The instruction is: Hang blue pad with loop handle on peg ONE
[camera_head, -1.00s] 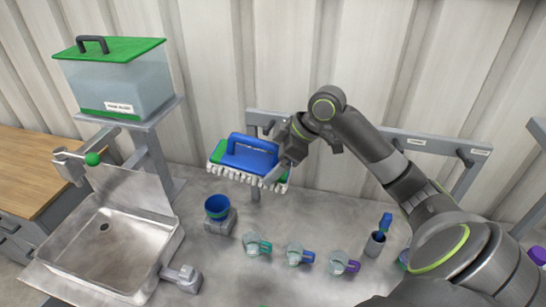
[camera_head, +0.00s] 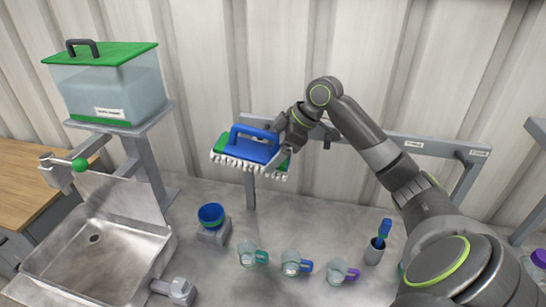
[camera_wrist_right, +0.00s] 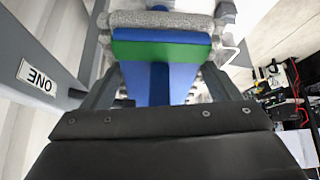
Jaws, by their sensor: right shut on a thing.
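The blue pad with loop handle (camera_head: 262,152) has green ends and pale bristles below. In the head view it is held in the air in front of the left end of the grey rail, handle up. My right gripper (camera_head: 284,152) is shut on it at its right side; exactly which part is pinched is hard to tell. In the right wrist view the pad (camera_wrist_right: 182,80) fills the space between the fingers. The label ONE (camera_wrist_right: 37,77) shows on a grey bar left of the gripper. Peg ONE cannot be made out in the head view. My left gripper is not in view.
The grey rail (camera_head: 365,137) runs along the corrugated wall, with another peg (camera_head: 327,143) right of the gripper. Below are a blue cup (camera_head: 211,215), several mugs (camera_head: 291,264) and a brush holder (camera_head: 373,252). A metal sink (camera_head: 95,240) and a green-lidded tank (camera_head: 105,88) stand left.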

